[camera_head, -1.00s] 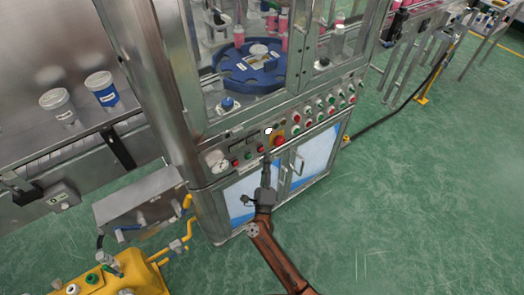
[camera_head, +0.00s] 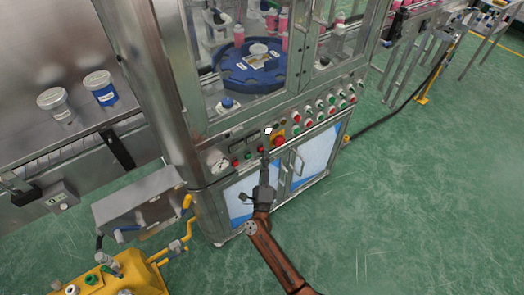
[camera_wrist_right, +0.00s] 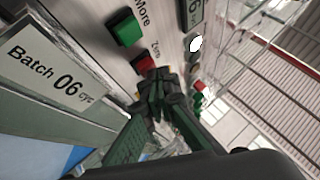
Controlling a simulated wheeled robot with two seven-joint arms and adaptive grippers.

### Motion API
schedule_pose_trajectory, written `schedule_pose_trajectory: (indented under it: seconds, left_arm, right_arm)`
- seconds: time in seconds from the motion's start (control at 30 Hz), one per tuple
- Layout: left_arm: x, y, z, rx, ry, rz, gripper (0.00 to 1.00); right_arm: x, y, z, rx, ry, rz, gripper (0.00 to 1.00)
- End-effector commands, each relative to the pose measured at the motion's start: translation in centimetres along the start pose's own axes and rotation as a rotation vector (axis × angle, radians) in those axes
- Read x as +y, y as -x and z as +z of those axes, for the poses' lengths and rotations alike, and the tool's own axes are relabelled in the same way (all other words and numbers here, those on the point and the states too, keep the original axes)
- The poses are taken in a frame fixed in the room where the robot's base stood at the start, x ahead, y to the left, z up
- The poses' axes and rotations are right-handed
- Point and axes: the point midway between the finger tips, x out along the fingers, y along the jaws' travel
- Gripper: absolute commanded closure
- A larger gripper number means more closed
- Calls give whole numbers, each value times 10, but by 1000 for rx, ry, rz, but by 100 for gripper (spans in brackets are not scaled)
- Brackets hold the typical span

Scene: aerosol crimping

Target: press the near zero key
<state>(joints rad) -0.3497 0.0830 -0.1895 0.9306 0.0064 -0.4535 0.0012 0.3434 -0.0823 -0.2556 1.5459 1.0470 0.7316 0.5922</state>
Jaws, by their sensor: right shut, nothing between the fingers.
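My right gripper (camera_head: 264,157) is shut and empty, its fingertips up at the machine's front button panel. In the right wrist view, the closed fingertips (camera_wrist_right: 156,76) are right at a red key (camera_wrist_right: 145,63) labelled "Zero" and partly cover it. I cannot tell whether they touch it. A green key (camera_wrist_right: 124,28) labelled "More" is beside it. In the head view, the red key (camera_head: 261,150) shows just by the fingertips, with the green key (camera_head: 249,155) to its left. My left gripper is not in view.
A "Batch 06 cyc" plate (camera_wrist_right: 50,72) and a small display (camera_wrist_right: 195,14) flank the keys. A red knob on a yellow plate (camera_head: 279,140) and several buttons lie to the right. A gauge (camera_head: 219,164) is at left. Open green floor (camera_head: 400,210) lies right.

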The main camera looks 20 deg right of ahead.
Motion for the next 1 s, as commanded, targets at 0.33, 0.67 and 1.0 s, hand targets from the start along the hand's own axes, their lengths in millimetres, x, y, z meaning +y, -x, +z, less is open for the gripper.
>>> schedule_pose_trajectory:
  seconds: [0.33,0.67,1.0]
  left_arm:
    - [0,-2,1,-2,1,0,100]
    - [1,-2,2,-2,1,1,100]
    - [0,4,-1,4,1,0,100]
  right_arm:
    - [2,-3,2,0,0,0,100]
    - [2,-4,3,-1,0,0,100]
    - [-4,4,-3,0,0,0,100]
